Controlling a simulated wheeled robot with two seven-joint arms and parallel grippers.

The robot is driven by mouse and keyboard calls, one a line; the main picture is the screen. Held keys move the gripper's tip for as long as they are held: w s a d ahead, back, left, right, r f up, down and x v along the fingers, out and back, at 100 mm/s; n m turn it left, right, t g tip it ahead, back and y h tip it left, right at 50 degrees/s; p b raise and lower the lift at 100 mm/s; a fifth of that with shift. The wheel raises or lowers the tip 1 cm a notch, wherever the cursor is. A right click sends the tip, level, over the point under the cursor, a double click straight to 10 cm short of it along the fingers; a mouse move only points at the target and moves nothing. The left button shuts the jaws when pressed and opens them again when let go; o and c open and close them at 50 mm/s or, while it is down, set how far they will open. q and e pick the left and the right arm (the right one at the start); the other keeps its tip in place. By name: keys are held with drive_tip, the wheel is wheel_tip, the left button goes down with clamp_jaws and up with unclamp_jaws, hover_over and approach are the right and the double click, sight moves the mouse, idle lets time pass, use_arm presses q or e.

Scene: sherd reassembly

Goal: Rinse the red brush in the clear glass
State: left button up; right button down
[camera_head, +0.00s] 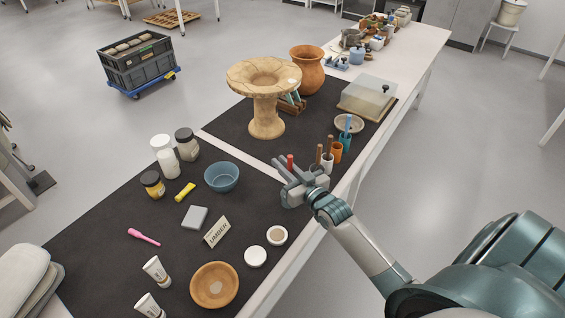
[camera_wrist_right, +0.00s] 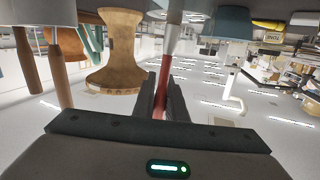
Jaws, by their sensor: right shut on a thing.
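My right gripper (camera_head: 287,174) is shut on the red brush (camera_head: 290,161) and holds it over the right side of the dark mat. The brush's red end sticks up above the fingers. In the right wrist view, which is upside down, the red handle (camera_wrist_right: 165,74) passes between the fingers (camera_wrist_right: 161,95). Its pale metal collar (camera_wrist_right: 172,38) and darker bristles (camera_wrist_right: 174,12) point down toward the table. I cannot make out a clear glass in either view. Whether the bristles touch anything is unclear. My left gripper is not in view.
Small cups with brown-handled tools (camera_head: 328,162), an orange cup (camera_head: 337,154) and a teal cup (camera_head: 345,140) stand close to the right gripper. A pedestal vessel (camera_head: 266,112) stands behind. A blue bowl (camera_head: 222,177) is to the left.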

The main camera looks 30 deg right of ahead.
drive_tip(key=shift+s+a+f+b, duration=0.1)
drive_tip(key=shift+f+b, duration=0.5)
drive_tip(key=shift+f, duration=0.7)
drive_tip(key=shift+d, duration=0.2)
